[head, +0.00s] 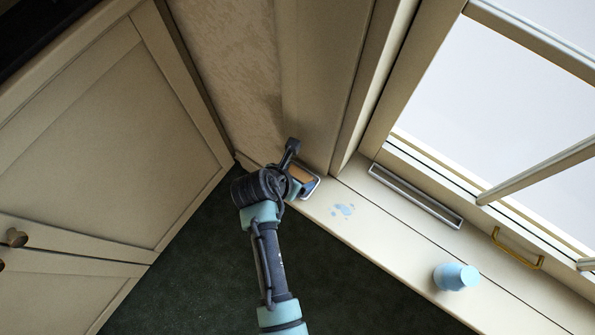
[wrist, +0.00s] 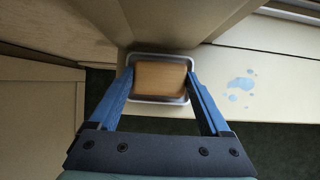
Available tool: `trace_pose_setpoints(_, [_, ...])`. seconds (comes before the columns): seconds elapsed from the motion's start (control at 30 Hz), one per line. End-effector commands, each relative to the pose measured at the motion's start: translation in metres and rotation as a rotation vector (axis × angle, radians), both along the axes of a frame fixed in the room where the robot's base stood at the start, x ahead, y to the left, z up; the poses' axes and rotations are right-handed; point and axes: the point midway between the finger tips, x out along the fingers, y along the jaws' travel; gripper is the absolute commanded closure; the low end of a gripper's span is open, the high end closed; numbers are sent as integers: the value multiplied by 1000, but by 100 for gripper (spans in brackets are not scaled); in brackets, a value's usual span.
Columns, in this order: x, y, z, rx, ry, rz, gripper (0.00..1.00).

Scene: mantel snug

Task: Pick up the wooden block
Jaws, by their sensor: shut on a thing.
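The wooden block (wrist: 160,78) is tan and fills most of a shallow tray with a pale rim (wrist: 160,99) in the wrist view. In the head view a strip of the block (head: 302,174) shows beside my gripper (head: 306,184), and the tray's pale rim (head: 316,188) shows past it. My wrist hides part of the block and tray in the head view.
The tray is at the inner end of a cream window sill (head: 385,232), by a wall corner. A blue spill (head: 343,210) lies close by. A light-blue vase-like object (head: 456,276), a metal vent (head: 415,195) and a brass handle (head: 517,250) are farther right. A cabinet (head: 90,140) stands left.

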Motion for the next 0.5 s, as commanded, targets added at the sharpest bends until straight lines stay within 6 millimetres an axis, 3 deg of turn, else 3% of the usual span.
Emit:
trace_pose_setpoints(0.27, [-2, 2, 8, -1, -1, 0, 73])
trace_pose_setpoints(0.5, [-3, 2, 41, 0, -3, -1, 73])
